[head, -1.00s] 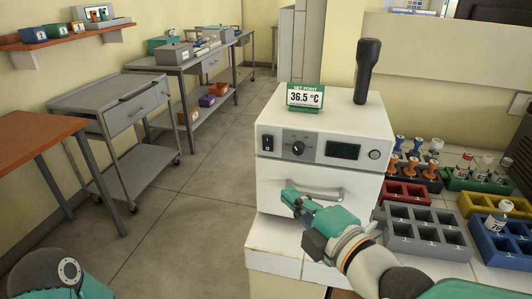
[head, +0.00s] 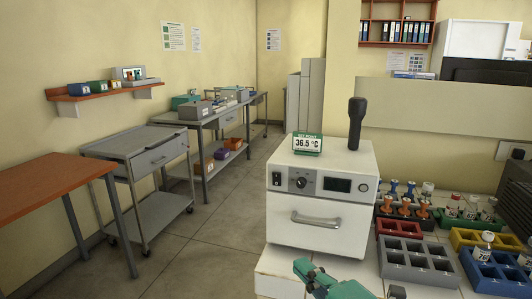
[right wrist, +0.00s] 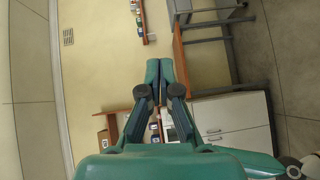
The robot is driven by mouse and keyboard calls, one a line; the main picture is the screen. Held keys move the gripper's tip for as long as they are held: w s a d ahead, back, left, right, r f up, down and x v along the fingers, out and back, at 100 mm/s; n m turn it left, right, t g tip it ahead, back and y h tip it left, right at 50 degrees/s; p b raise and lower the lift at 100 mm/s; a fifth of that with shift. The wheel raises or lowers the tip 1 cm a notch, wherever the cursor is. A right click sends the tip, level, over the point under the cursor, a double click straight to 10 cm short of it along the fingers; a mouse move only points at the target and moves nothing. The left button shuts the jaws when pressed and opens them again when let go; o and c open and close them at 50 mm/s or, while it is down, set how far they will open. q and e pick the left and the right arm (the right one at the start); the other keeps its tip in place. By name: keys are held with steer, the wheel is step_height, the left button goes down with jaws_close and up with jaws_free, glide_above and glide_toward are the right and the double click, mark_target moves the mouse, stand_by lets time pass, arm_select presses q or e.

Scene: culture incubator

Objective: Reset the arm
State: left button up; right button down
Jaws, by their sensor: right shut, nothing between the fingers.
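The white incubator (head: 322,200) stands on the white counter with its front door closed. Its front has a switch, a dial, a dark display and a bar handle (head: 316,219). A set-point card (head: 307,144) reading 36.5 °C stands on top, beside a dark upright handle-like object (head: 356,122). My right gripper (head: 304,268) is low in front of the incubator, below and apart from the door handle. In the right wrist view its fingers (right wrist: 161,70) are together with nothing between them. My left gripper is out of view.
A grey cart (head: 140,146) and an orange-topped table (head: 50,186) stand at left. The floor between is clear.

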steer(key=d+f+m+g+h+p, duration=0.2)
steer(key=d+f+m+g, duration=0.15)
steer(key=f, duration=1.05)
steer(key=d+f+m+g+h+p, duration=0.2)
steer(key=f+g+p, duration=0.15)
steer(key=f, duration=0.95)
arm_select(q)
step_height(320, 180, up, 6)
steer(key=p, duration=0.1)
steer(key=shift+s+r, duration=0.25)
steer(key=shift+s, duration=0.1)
arm_select(e)
steer(key=s+f+m+g, duration=0.7)
steer(key=s+f+m, duration=0.9)
steer(key=m, duration=0.3)
steer(key=shift+s, duration=0.85)
